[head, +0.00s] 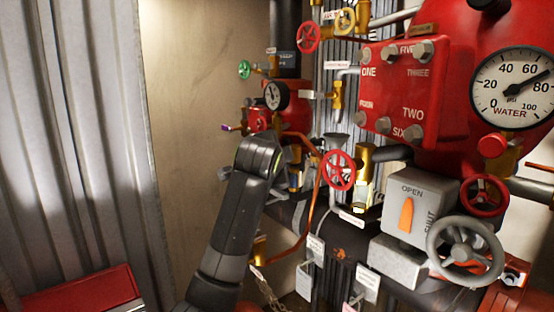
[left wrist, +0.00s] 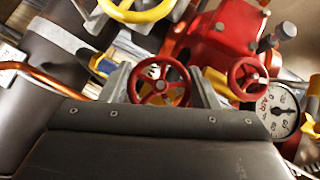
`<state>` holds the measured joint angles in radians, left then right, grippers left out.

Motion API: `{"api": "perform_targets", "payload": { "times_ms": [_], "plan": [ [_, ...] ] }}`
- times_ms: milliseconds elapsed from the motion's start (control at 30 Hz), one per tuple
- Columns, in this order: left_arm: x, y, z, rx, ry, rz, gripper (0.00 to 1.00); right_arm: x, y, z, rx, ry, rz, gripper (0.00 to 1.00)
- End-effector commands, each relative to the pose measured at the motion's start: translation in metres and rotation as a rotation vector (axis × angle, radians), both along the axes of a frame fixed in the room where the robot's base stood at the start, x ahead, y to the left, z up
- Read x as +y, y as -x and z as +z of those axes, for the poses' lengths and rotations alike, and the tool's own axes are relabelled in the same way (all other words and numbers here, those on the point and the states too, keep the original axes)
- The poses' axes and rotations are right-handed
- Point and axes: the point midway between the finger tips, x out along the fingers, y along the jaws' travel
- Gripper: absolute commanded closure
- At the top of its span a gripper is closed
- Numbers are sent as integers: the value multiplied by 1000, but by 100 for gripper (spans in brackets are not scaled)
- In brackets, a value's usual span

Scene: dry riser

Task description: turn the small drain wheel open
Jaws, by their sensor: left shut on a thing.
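In the left wrist view, a small red spoked wheel (left wrist: 160,86) sits between the two grey fingers of my left gripper (left wrist: 161,76). The fingers are shut on it, one at each side of its rim. No label on this wheel is readable. In the head view, my left arm reaches up from the bottom, and its wrist (head: 258,158) hides most of the gripper and the held wheel. My right gripper is in neither view.
Close by are another red wheel (left wrist: 248,78), a yellow wheel (left wrist: 140,8) and a small gauge (left wrist: 278,108). A red wheel (head: 341,170) and copper pipe (head: 318,185) stand right of my wrist. A grey wheel (head: 465,252) is farther right.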

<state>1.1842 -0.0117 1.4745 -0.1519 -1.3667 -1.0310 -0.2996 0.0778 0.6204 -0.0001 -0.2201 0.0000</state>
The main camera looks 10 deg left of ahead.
Motion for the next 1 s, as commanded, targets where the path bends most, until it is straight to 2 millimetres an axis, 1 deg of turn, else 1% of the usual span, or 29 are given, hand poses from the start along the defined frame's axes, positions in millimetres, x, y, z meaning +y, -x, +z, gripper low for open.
{"api": "perform_targets", "payload": {
  "times_ms": [33, 67, 200, 667, 833, 1000],
  "plan": [
    [0, 0, -2, 4, 1, -1, 68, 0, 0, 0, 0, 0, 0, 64],
    [0, 0, -2, 4, 1, -1, 41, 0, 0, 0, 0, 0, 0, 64],
    [0, 0, -1, 3, 0, -1, 23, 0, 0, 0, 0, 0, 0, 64],
    [0, 0, 1, -11, -9, 0, 23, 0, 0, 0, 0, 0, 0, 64],
    [-1, 0, 1, -78, -74, -2, 23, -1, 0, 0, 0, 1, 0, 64],
    [-1, 1, 2, -198, -193, -2, 23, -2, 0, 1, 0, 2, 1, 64]
  ]
}}
